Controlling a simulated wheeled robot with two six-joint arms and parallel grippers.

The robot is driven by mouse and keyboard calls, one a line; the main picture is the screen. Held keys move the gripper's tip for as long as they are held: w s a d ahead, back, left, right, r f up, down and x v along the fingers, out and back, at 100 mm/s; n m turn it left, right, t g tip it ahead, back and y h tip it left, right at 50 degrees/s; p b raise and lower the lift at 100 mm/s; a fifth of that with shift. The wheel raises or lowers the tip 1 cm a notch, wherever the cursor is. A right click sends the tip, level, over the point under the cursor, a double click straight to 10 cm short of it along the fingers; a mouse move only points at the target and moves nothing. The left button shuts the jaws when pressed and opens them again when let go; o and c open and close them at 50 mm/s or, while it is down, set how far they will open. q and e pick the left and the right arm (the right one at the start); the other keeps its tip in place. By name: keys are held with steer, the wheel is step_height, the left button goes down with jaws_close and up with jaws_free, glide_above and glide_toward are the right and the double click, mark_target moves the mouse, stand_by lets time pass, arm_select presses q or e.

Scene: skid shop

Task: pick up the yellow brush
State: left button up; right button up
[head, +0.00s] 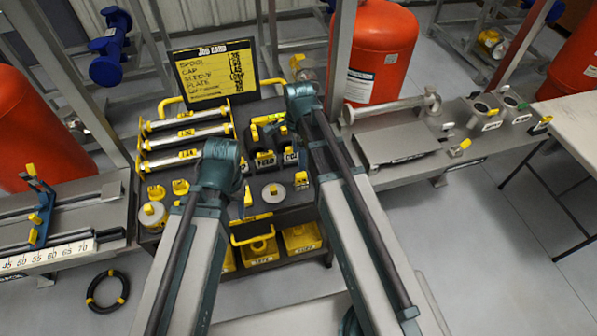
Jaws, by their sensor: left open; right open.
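I cannot make out the yellow brush for certain. Several small yellow pieces stand on the dark cart (317,206), and some of its top is hidden by my arms. My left gripper (224,178) is over the left-middle of the cart, its jaws mostly hidden by its own wrist. My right gripper (278,136) is over the back right of the cart, close to yellow-marked blocks (265,159). I see nothing held in either gripper; both are open.
A job card board (214,74) stands behind the cart, with a rack of metal spools (187,134) before it. Yellow bins (302,238) sit below. Benches flank the cart on both sides. A black hose ring (108,291) lies on the floor.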

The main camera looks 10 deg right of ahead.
mark_target(301, 181)
steer(key=shift+f+b, duration=0.35)
steer(key=shift+b, duration=0.05)
step_height(301, 181, down, 8)
steer(key=b, duration=0.8)
steer(key=f+b, duration=0.5)
steer(key=shift+s+d+f, duration=0.1)
steer(key=shift+s+d, duration=0.05)
steer(key=shift+d, duration=0.2)
jaws_close()
